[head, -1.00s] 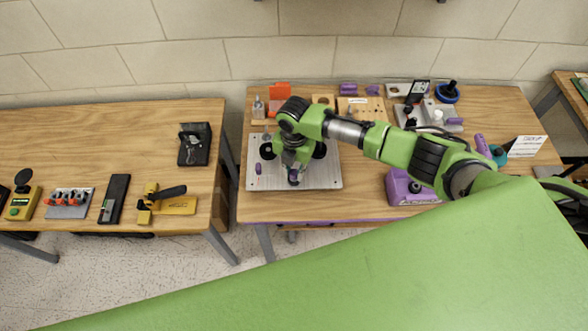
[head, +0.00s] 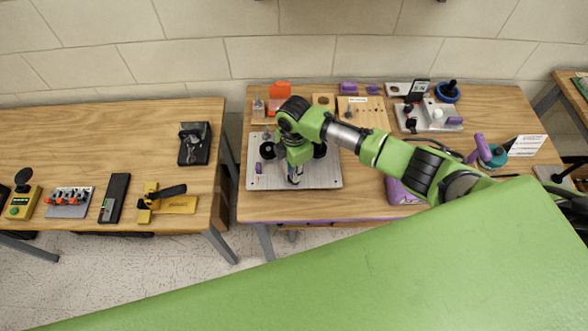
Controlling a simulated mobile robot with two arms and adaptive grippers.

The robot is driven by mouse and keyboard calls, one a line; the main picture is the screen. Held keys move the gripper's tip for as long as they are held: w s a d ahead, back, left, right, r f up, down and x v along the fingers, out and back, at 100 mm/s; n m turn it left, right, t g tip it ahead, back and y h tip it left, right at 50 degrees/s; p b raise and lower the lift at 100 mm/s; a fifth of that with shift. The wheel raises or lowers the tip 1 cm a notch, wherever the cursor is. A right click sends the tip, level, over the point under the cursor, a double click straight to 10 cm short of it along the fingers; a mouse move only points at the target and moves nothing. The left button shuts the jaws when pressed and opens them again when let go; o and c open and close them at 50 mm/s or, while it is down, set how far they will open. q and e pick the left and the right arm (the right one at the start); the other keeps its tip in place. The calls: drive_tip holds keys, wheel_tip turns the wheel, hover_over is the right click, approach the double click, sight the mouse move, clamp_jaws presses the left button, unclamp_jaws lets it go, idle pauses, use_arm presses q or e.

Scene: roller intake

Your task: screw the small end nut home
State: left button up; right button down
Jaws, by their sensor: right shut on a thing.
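My right gripper (head: 294,177) points down over the front part of a light metal plate (head: 325,180) on the right-hand table. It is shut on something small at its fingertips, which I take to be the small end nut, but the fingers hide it. Dark round parts (head: 267,150) stand on the plate at the left of my wrist, and another dark part shows at its right. A small purple piece (head: 258,169) is at the plate's left side. My left gripper is not in view.
Behind the plate are an orange holder (head: 281,90), a wooden block (head: 363,112) and a grey fixture (head: 425,118). A purple box (head: 403,193) stands right of the plate, partly behind my arm. The left table (head: 150,130) holds several separate devices.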

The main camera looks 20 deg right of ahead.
drive_tip(key=shift+m, duration=0.6)
drive_tip(key=m, duration=0.4)
drive_tip(key=shift+m, duration=0.3)
drive_tip(key=m, duration=0.4)
drive_tip(key=shift+m, duration=0.3)
drive_tip(key=c, duration=1.8)
unclamp_jaws()
drive_tip(key=shift+o, duration=0.2)
